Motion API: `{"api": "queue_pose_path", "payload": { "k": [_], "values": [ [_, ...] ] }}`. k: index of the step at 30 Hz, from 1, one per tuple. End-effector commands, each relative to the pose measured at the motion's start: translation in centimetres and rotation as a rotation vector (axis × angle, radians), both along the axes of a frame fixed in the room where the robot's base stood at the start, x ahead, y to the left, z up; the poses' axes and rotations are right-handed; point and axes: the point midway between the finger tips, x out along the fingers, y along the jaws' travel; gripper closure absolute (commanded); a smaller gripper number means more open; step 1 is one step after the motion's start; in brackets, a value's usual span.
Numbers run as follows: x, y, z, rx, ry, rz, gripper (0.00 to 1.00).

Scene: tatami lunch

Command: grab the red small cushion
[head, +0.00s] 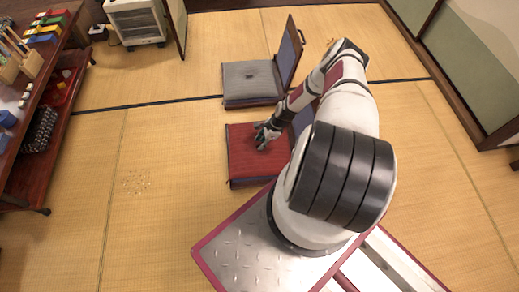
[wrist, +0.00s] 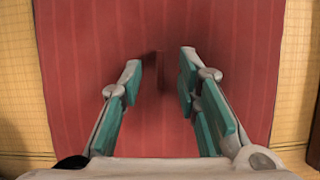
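The red cushion (head: 252,157) lies flat in the middle of the head view, on a low seat whose dark edge shows below it. In the wrist view the red cushion (wrist: 160,25) fills most of the picture, with faint stripes. My gripper (head: 264,137) is over the cushion in the head view. In the wrist view my gripper (wrist: 160,72) has its two green-padded fingers apart, with only red cloth between them. I cannot tell whether the fingertips touch the cloth.
A grey cushion (head: 250,79) on a similar seat with a backrest (head: 290,52) is behind. A wooden shelf (head: 38,95) with small items stands at the left, and a white heater (head: 136,22) at the back.

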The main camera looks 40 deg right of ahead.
Motion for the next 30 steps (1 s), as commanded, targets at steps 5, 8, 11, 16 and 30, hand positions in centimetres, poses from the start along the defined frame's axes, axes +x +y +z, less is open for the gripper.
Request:
{"api": "queue_pose_path", "payload": {
  "k": [5,8,11,16,30],
  "values": [
    [0.2,0.3,-1.1,-0.001,0.0,0.001,0.7],
    [0.2,0.3,-1.0,-0.001,0.001,0.0,0.7],
    [0.2,0.3,-1.0,-0.001,0.0,0.001,0.72],
    [0.2,0.3,-1.0,-0.001,0.0,0.001,1.0],
    [0.3,0.4,0.3,0.0,0.0,0.001,1.0]
  ]
}}
